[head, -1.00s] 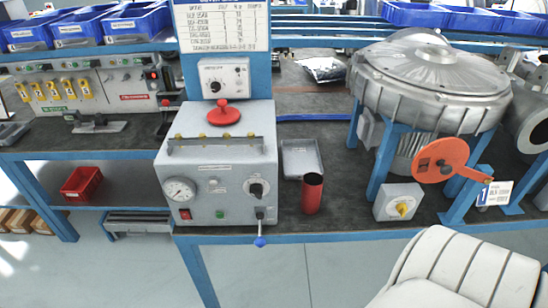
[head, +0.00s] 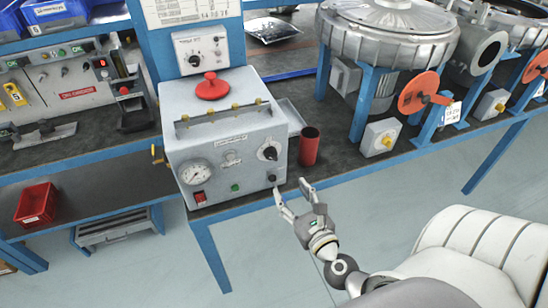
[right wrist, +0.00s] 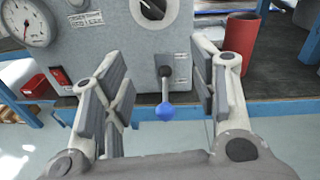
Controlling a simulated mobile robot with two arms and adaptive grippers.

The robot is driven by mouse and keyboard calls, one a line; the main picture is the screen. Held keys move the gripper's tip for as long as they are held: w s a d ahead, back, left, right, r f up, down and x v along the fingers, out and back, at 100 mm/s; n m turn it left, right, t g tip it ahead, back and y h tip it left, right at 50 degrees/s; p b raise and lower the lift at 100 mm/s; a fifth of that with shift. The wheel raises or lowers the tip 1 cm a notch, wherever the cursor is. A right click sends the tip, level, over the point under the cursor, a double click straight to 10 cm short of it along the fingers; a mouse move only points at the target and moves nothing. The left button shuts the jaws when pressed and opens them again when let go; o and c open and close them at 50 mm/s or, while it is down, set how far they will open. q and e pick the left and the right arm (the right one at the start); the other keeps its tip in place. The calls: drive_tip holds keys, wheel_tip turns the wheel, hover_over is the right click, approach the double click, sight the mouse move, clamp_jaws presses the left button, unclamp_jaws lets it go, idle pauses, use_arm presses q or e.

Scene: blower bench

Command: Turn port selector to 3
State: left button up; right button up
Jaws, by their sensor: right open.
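A grey box unit (head: 225,140) stands on the bench, with a round gauge and a dark rotary knob (head: 270,151) on its front. The knob shows at the top of the right wrist view (right wrist: 154,8), partly cut off, so its setting is unclear. Below it is a short lever with a blue ball end (right wrist: 166,112). No label naming the port selector is legible. My right gripper (head: 291,188) is open and empty in front of the box's lower right. In the right wrist view the lever stands between its spread fingers (right wrist: 158,80), with gaps on both sides. My left gripper is out of view.
A red cup (head: 309,147) stands just right of the box, close to my right gripper. A grey tray lies behind it. A yellow handle (head: 157,155) sticks out at the box's left side. The floor in front of the bench is clear.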

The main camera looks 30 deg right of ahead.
sight(274, 159)
drive_tip(key=shift+n+t, duration=0.4)
drive_tip(key=shift+n, duration=0.3)
drive_tip(key=w+r+p, duration=0.1)
drive_tip(key=w, duration=0.2)
drive_tip(key=w+d+r+p, duration=0.1)
drive_tip(key=w, duration=0.2)
drive_tip(key=w+r+p, duration=0.1)
drive_tip(key=w, duration=0.2)
drive_tip(key=shift+d+r, duration=0.15)
drive_tip(key=shift+r, duration=0.1)
drive_tip(key=shift+w+d+f, duration=0.1)
drive_tip(key=shift+w, duration=0.8)
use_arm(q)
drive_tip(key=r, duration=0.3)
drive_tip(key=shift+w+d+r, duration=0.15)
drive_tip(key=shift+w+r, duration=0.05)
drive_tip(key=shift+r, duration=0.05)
use_arm(e)
drive_tip(key=c, duration=1)
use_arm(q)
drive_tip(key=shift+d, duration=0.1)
use_arm(e)
drive_tip(key=shift+c, duration=0.2)
